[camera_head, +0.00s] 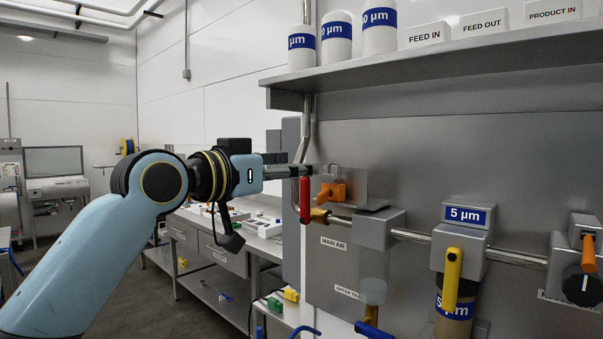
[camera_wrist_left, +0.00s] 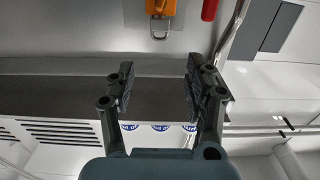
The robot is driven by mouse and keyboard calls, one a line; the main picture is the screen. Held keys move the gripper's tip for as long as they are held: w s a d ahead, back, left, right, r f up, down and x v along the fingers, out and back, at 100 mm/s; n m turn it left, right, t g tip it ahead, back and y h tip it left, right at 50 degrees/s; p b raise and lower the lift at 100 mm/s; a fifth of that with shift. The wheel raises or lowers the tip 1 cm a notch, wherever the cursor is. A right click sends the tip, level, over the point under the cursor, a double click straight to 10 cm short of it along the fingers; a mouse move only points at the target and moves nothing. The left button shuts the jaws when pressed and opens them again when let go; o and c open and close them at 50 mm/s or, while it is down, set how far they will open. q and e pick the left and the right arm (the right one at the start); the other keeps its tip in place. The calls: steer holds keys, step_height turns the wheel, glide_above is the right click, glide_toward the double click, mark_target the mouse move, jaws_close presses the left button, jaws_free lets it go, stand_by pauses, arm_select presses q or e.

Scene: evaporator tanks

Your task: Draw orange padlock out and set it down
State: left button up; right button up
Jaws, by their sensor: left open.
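The orange padlock (camera_head: 331,192) is at a grey metal bracket (camera_head: 354,184) above the pipe, its shackle upward in the head view. In the left wrist view the padlock (camera_wrist_left: 161,7) is cut off by the top edge, its shackle pointing down toward the gap between my fingers. I cannot tell whether the shackle passes through anything. My left gripper (camera_head: 306,171) is open and empty, just left of the padlock and apart from it. In the wrist view the left gripper (camera_wrist_left: 160,80) has its two fingers spread. My right gripper is not in view.
A red valve handle (camera_head: 304,200) hangs close below the left gripper. The pipe (camera_head: 412,236) runs right past a yellow handle (camera_head: 452,278). A shelf (camera_head: 440,67) with labelled canisters and blocks overhangs above. A bench (camera_head: 215,250) stands behind.

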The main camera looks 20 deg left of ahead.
mark_target(335, 163)
arm_select(q)
steer(key=p+x, duration=0.2)
steer(key=x, duration=0.7)
steer(key=shift+w+d+p, duration=0.15)
steer(key=shift+w+p, duration=0.1)
steer(key=shift+p, duration=0.1)
steer(key=shift+w+d+f, duration=0.1)
steer(key=shift+w+d, duration=0.05)
steer(key=shift+w, duration=0.3)
jaws_close()
steer(key=shift+s+d, duration=0.1)
steer(key=shift+d, duration=0.05)
